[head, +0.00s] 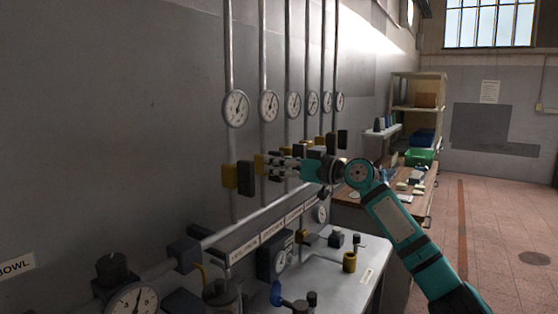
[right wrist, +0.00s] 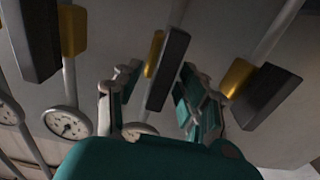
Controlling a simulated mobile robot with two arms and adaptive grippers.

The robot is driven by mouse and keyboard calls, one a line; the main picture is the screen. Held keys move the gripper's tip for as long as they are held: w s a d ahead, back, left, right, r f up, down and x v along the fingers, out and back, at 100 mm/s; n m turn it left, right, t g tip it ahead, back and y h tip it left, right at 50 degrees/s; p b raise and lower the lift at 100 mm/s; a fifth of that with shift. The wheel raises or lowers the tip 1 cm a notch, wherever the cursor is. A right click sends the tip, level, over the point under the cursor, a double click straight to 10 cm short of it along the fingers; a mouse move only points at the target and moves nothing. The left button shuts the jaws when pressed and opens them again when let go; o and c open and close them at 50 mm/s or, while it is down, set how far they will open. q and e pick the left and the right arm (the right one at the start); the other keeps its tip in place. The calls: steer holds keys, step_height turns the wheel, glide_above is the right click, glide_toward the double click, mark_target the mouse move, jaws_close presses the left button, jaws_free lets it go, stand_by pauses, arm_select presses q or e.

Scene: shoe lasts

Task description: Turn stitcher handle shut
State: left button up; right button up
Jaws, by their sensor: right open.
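A row of upright pipes on the wall carries valves with yellow bodies and black handles. My right gripper (head: 280,164) is open at the second pipe from the left, beside its yellow valve body (head: 260,164). In the right wrist view, my right gripper's fingers (right wrist: 155,105) stand apart on either side of a black handle (right wrist: 168,70), with its yellow body (right wrist: 153,54) behind. I cannot tell whether the fingers touch this handle. The label plates (head: 268,233) below are too small to read surely, so I cannot confirm which handle is the stitcher's. My left gripper is out of view.
The leftmost valve's black handle (head: 246,177) is close to my right gripper. Round gauges (head: 236,108) hang above the valves. Below are a pipe rail, a lower gauge (head: 132,300) and a pale bench (head: 345,268) with fittings. A wooden table with a green bin (head: 420,157) stands behind; floor at right is clear.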

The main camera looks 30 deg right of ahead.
steer(key=shift+c, duration=0.2)
jaws_close()
